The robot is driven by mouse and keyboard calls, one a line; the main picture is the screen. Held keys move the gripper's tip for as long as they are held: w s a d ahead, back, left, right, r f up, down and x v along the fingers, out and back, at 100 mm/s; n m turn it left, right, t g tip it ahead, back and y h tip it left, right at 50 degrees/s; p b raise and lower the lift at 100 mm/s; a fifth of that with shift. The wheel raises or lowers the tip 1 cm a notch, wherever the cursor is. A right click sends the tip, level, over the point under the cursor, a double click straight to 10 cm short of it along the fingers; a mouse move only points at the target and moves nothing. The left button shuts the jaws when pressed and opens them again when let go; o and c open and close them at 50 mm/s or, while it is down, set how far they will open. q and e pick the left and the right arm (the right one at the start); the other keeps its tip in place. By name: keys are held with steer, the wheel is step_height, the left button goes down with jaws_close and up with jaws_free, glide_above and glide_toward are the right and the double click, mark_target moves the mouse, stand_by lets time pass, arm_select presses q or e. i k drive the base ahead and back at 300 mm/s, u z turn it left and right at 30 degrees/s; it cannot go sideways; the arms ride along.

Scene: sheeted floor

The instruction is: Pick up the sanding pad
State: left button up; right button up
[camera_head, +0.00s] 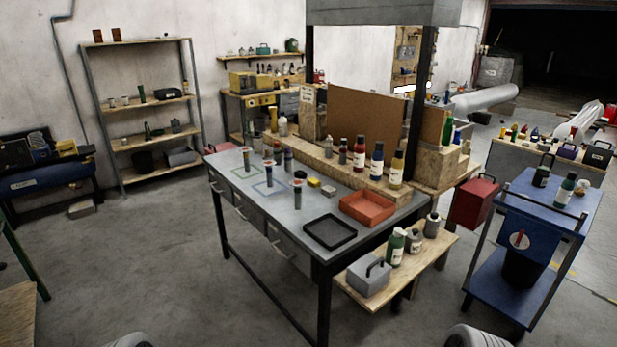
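On the grey workbench (270,204) lie two small blocks side by side, a yellow one (314,183) and a darker one with a yellowish face (328,191). Either could be the sanding pad; they are too small to tell for sure. They lie flat, just left of an orange tray (367,208) and behind a black tray (330,232). Only pale rounded parts of my arms show at the bottom edge, left and right of the middle, well in front of the bench. Neither gripper is in view.
Several dark cylinders (298,192) stand on the bench left of the blocks. Bottles (377,164) line a wooden ledge behind. A low wooden side shelf (432,250) holds a grey toolbox (369,277). A blue cart (545,205) stands right. The floor in front is clear.

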mark_target(298, 175)
steer(key=k, duration=0.6)
steer(key=u, duration=0.9)
steer(key=i, duration=1.55)
steer(key=u, duration=0.8)
steer(key=i, duration=2)
steer(key=z, duration=0.9)
steer(key=i, duration=1.25)
steer(key=z, duration=1.25)
